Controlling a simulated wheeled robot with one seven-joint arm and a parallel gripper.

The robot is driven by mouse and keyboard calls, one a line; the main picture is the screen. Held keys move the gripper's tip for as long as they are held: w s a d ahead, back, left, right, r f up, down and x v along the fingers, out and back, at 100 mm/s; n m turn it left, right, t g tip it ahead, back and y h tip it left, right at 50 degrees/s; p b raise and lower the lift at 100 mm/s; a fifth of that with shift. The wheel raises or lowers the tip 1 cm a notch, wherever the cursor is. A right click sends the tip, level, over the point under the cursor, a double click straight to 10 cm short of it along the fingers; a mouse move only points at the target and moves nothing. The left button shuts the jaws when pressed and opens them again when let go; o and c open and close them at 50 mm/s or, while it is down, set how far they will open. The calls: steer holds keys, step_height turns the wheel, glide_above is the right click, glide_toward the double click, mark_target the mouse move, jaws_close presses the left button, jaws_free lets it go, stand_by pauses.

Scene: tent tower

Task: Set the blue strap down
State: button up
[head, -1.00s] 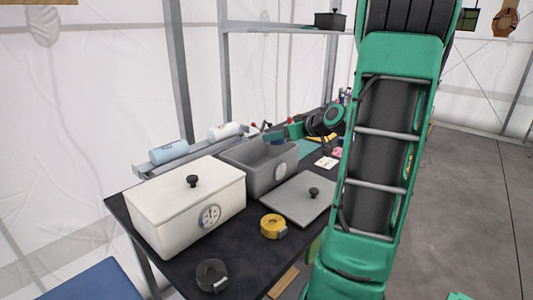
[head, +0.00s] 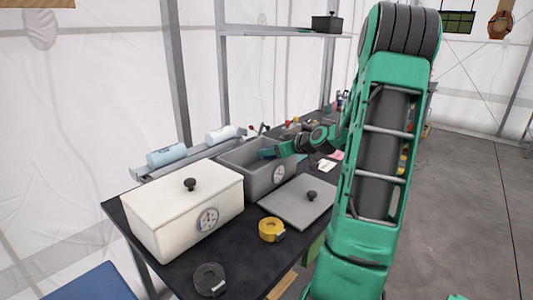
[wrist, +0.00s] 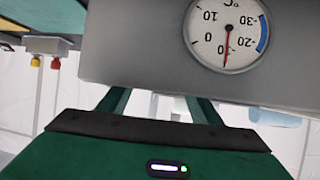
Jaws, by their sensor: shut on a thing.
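My gripper (head: 270,152) reaches into the open top of the grey box (head: 272,178) in the head view. In the wrist view, its green palm (wrist: 160,155) is near the camera, and its two fingers run behind the wall of the grey box (wrist: 130,50). That wall hides the fingertips and what is between them. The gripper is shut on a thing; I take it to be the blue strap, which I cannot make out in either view.
A white lidded box (head: 180,215) stands left of the grey box. A grey lid (head: 298,202), a yellow tape roll (head: 271,229) and a dark roll (head: 209,280) lie on the black table (head: 240,255). Light blue rolls (head: 167,155) lie behind.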

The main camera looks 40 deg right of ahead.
steer(key=shift+f, duration=0.4)
steer(key=shift+s+f, duration=0.1)
steer(key=shift+f, duration=0.15)
steer(key=o, duration=0.8)
steer(key=shift+f, duration=0.1)
steer(key=shift+s, duration=0.1)
steer(key=shift+d+r, duration=0.1)
steer(key=shift+r, duration=0.2)
steer(key=v, duration=0.6)
steer(key=r+v, duration=0.1)
steer(key=v, duration=0.5)
